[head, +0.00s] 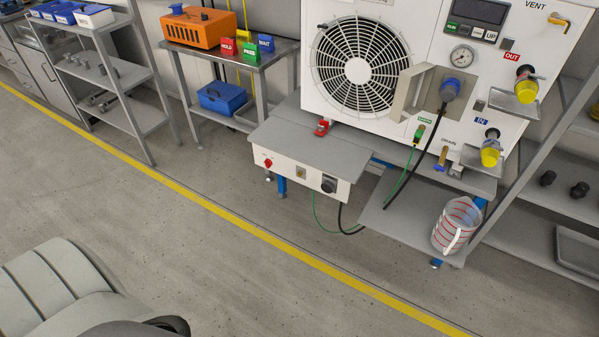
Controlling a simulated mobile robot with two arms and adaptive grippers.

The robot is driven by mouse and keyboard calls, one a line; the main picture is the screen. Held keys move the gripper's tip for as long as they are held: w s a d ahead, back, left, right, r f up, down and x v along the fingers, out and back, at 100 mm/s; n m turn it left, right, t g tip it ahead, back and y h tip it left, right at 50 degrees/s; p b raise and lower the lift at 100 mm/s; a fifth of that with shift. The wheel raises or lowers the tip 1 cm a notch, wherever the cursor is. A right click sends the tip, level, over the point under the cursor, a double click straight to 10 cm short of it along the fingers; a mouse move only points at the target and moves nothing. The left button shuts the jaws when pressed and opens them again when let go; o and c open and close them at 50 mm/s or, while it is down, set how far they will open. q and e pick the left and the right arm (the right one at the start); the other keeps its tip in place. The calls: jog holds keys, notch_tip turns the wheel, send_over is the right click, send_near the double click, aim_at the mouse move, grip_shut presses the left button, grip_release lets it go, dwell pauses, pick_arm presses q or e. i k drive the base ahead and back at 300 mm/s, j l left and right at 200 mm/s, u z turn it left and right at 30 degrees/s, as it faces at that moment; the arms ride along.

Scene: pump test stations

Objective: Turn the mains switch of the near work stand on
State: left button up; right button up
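The work stand (310,145) has a grey top and stands at the centre, carrying a large white pump test unit (400,40). Its white front panel (283,168) faces me. The panel carries a small red knob (268,163) at the left, a small beige square fitting (301,172) in the middle and a black round plug or socket (329,185) at the right. Which of these is the mains switch, and its setting, I cannot tell at this size. Neither of my grippers shows in the head view.
Black and green cables hang below the panel. A side table (262,50) with an orange box (197,27) stands behind left.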

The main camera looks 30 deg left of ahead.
aim_at(268, 162)
jog(key=u, duration=1.25)
